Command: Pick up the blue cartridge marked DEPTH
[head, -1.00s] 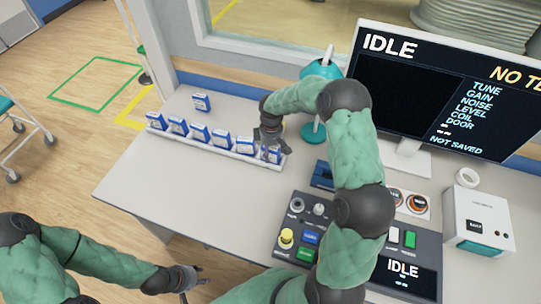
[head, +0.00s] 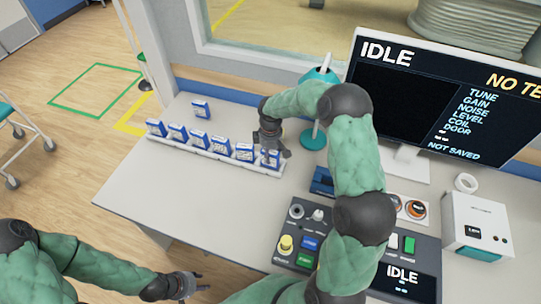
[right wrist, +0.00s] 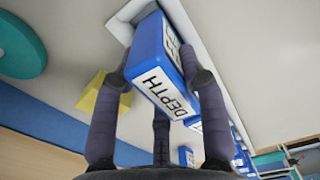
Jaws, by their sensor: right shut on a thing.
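The blue cartridge marked DEPTH (right wrist: 160,65) fills the middle of the right wrist view, its white label facing the camera. In the head view it is at the right end of the white rack (head: 215,153), mostly covered by the gripper. My right gripper (head: 271,150) is shut on it, with fingers on both sides, also seen in the right wrist view (right wrist: 160,78). The cartridge's far end is at the rack; I cannot tell whether it is clear of its slot. My left gripper (head: 193,286) is open and empty, low in front of the desk.
Several similar cartridges stand in the rack to the left, and one blue cartridge (head: 201,108) stands behind it. A teal lamp base (head: 312,138) is right of the gripper. A control panel (head: 310,232), monitor (head: 410,90) and white box (head: 476,225) occupy the right side.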

